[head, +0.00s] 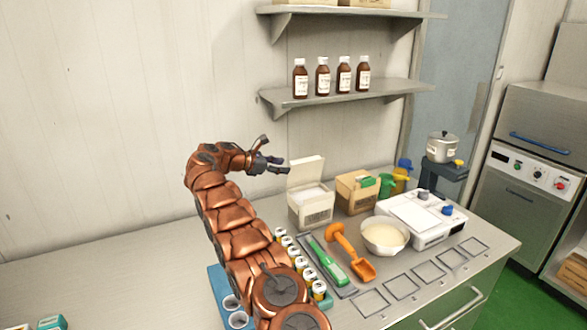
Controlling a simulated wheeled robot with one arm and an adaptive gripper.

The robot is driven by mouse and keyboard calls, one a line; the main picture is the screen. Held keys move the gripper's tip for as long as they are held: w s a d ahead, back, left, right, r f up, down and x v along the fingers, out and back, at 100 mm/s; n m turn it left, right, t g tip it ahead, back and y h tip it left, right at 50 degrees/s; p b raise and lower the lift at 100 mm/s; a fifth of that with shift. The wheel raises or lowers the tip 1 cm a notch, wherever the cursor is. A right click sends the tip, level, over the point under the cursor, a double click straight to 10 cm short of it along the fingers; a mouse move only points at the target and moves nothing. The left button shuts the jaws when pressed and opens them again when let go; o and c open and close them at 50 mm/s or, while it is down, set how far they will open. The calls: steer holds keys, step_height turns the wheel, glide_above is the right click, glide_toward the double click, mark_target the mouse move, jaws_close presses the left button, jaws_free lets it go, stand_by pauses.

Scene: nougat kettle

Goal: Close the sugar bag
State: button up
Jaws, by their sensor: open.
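The likely sugar bag (311,212) is a pale, box-like pack with a printed front, standing upright on the counter. Its top flap is raised at the back and white contents show inside, so it is open. I cannot read its label. My gripper (285,165) is at the end of my copper arm, just left of the raised flap and about level with its upper part. Its dark fingers point right and are apart, with nothing between them. I cannot tell whether a fingertip touches the flap.
A brown box (357,191) with a green scoop stands right of the pack. A bowl (384,234), white scale (424,217), orange scoop (350,253) and green-handled tool (327,262) lie in front and right. Brown bottles (322,77) stand on a shelf (345,95) above. The left counter is mostly clear.

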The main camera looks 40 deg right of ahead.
mark_target(298, 177)
steer(key=shift+p+x, duration=1.25)
steer(key=shift+x, duration=2.65)
jaws_close()
